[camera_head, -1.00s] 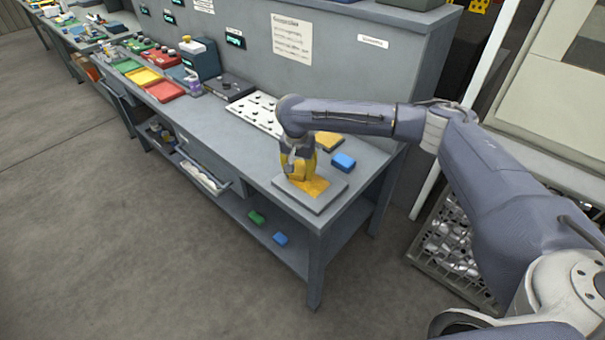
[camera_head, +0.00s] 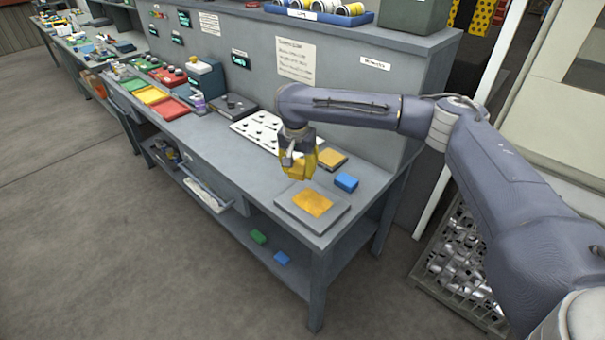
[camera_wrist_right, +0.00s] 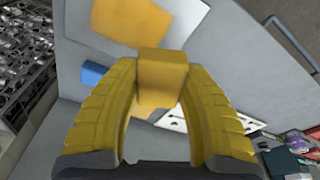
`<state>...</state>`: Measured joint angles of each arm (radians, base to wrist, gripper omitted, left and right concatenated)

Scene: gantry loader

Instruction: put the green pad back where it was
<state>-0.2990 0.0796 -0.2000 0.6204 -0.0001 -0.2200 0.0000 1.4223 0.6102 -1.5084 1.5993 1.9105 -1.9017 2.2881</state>
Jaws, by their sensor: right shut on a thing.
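A green pad (camera_head: 258,236) lies on the lower shelf under the bench, beside a blue pad (camera_head: 282,258). My right gripper (camera_head: 299,174) is above the bench, just behind the grey plate (camera_head: 293,212). In the right wrist view its fingers are closed on a yellow block (camera_wrist_right: 162,72). An orange pad (camera_head: 313,203) lies flat on the plate, apart from the gripper; it also shows in the right wrist view (camera_wrist_right: 130,20). My left gripper is not in view.
A blue block (camera_head: 346,182) and another orange pad (camera_head: 331,158) lie on the bench near the plate. A white board with dark knobs (camera_head: 258,130) lies behind. Coloured trays (camera_head: 152,95) stand farther left. A wire crate (camera_head: 462,265) stands right of the bench.

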